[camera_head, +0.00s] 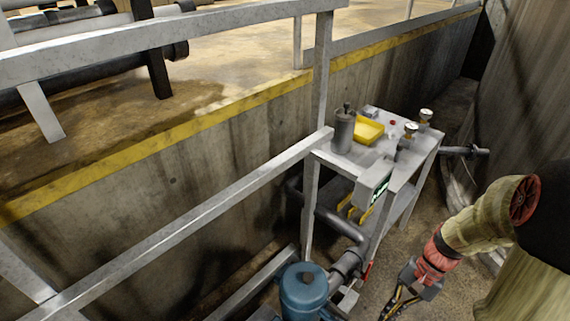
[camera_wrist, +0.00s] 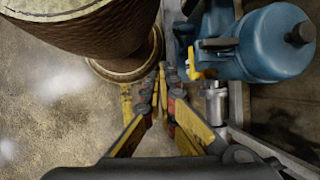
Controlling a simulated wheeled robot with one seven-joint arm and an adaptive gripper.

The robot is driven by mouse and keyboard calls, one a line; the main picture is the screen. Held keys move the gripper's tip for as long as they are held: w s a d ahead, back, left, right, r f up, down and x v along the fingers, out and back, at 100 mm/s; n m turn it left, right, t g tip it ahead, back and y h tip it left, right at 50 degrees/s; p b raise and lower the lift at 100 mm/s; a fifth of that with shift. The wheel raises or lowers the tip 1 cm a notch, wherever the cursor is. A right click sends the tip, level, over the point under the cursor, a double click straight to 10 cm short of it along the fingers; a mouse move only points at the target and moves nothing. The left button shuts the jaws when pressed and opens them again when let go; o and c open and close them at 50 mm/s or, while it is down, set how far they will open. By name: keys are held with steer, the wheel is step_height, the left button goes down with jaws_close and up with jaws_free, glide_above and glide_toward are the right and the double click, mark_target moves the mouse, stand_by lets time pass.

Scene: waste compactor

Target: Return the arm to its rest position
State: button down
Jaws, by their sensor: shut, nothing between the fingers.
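My arm comes in from the right edge of the head view, bent and reaching down to the lower middle. My gripper (camera_head: 392,308) points down at the bottom of that view, with its tips near the lower edge. In the wrist view my gripper (camera_wrist: 161,75) has its yellow-and-black fingers drawn together at the tips, with nothing between them. The fingers are above the floor, to the left of the blue motor-like unit (camera_wrist: 270,45), which also shows in the head view (camera_head: 303,288). I cannot tell the exact gap between them.
Metal railing (camera_head: 190,225) runs along a concrete wall (camera_head: 190,185) with a yellow edge. Pipes (camera_head: 345,262) run beside the blue unit. Bare floor (camera_wrist: 50,110) lies left of my fingers.

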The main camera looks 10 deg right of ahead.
steer(key=a+r+n+t+h, duration=0.2)
steer(key=a+r+n, duration=0.3)
steer(key=r, duration=0.7)
steer(key=a+r+n+t+h, duration=0.2)
steer(key=a+r+n+t, duration=0.3)
steer(key=a+r, duration=0.3)
step_height(320, 180, up, 4)
steer(key=shift+n+t+h, duration=0.3)
steer(key=shift+h, duration=0.1)
steer(key=shift+w, duration=0.15)
